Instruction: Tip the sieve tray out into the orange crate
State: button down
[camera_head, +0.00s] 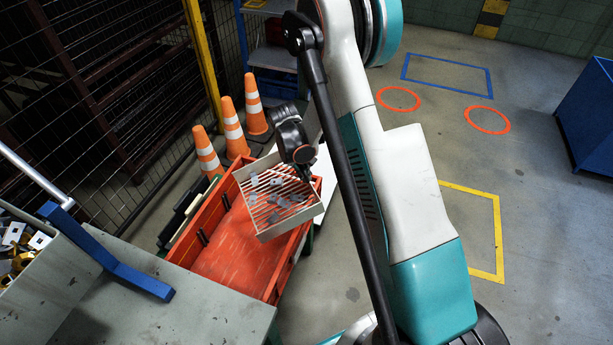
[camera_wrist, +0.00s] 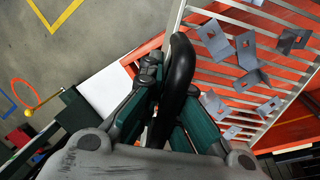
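The sieve tray (camera_head: 240,178) is a pale, shallow frame with a slatted bottom. Several grey bent stamped parts (camera_head: 276,199) lie on its slats. In the wrist view the tray's slats (camera_wrist: 262,16) and the parts (camera_wrist: 247,52) are at the upper right. My gripper (camera_head: 304,168) is at the tray's far right side; in the wrist view its fingers (camera_wrist: 168,108) are closed around the tray's black handle (camera_wrist: 181,65). The tray hangs above the orange crate (camera_head: 228,252), over its right part, looking slightly tilted. The crate's orange also shows through the slats. The crate's far end is hidden.
A grey table (camera_head: 205,312) with a blue-edged bin of metal parts (camera_head: 18,242) stands at the near left. Traffic cones (camera_head: 232,128) and a mesh fence (camera_head: 120,90) are behind the crate. A blue container (camera_head: 590,115) is far right. Open floor lies right of my arm.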

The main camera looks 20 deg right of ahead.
jog(key=a+r+h, duration=0.7)
jog(key=a+r, duration=0.3)
jog(key=shift+a+h, duration=0.15)
jog(key=shift+h, duration=0.15)
dwell(0.5)
dwell(1.2)
jog(key=d+f+y, duration=0.1)
jog(key=d+f, duration=0.1)
jog(key=d+f+y, duration=0.2)
jog(key=d, duration=0.1)
jog(key=d+f+y, duration=0.2)
jog(key=d, duration=0.1)
jog(key=shift+d+f, duration=0.2)
jog(key=shift+f, duration=0.15)
jog(key=shift+y, duration=0.3)
jog(key=shift+f, duration=0.1)
